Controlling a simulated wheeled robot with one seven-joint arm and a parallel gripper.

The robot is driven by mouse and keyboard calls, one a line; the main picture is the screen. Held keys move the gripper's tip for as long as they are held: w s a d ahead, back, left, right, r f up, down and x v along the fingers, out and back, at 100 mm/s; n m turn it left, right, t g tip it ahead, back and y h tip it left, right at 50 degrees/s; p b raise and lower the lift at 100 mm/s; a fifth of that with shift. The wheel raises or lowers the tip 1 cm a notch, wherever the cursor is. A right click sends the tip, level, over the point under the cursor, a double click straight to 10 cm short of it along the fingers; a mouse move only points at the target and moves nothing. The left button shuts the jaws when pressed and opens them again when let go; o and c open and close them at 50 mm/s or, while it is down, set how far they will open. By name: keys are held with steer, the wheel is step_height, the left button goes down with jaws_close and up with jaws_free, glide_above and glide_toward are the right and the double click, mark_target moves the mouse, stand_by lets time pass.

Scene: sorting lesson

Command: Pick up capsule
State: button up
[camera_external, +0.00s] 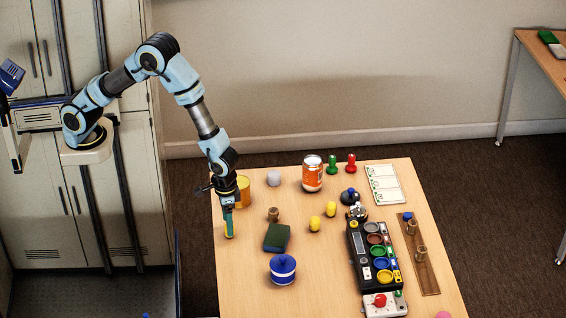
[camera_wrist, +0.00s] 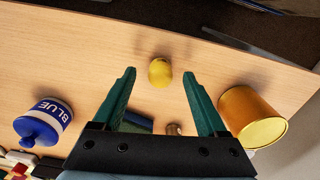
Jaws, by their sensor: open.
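My gripper (camera_external: 228,236) points down over the left part of the table in the external view. In the wrist view its two green fingers (camera_wrist: 158,72) are spread apart. A small rounded yellow capsule (camera_wrist: 159,73) stands on the table between the fingertips in that view. A finger seems to touch neither side of it. In the external view the fingers mostly hide this spot. Two other small yellow pieces (camera_external: 315,223) (camera_external: 330,209) stand near the middle of the table.
A yellow-orange tin (camera_external: 243,190) stands close behind my gripper. A blue and white pot (camera_external: 283,270), a green block (camera_external: 276,238) and a brown cork-like piece (camera_external: 273,214) lie to its right. The table's left edge is near.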

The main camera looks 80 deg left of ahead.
steer(key=shift+f+p, duration=0.3)
steer(key=shift+f, duration=1.25)
jaws_close()
